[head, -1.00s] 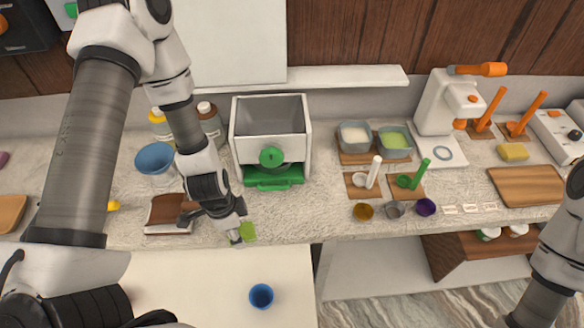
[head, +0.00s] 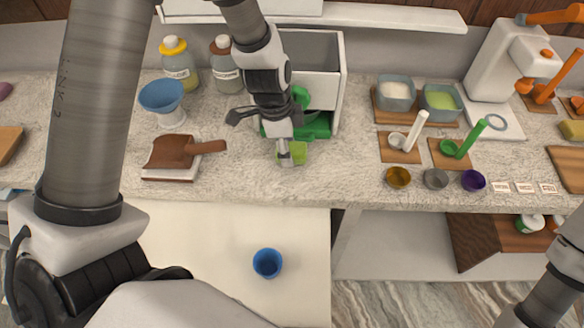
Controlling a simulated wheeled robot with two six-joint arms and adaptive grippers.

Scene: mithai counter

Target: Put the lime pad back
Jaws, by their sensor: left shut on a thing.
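The lime pad (head: 297,153) is a small bright green piece over the front part of the counter, in front of the white box. My left gripper (head: 286,154) points down and is shut on the pad, hiding part of it. I cannot tell whether the pad touches the counter. My right gripper is out of view; only part of its arm shows at the lower right.
Behind the pad stands a white open-topped box (head: 328,100) with a green tray (head: 318,129). A brown scoop on a block (head: 170,157) lies to the left. A blue cup (head: 267,263) stands on the lower white surface. Small bowls (head: 398,177) line the counter's front, to the right.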

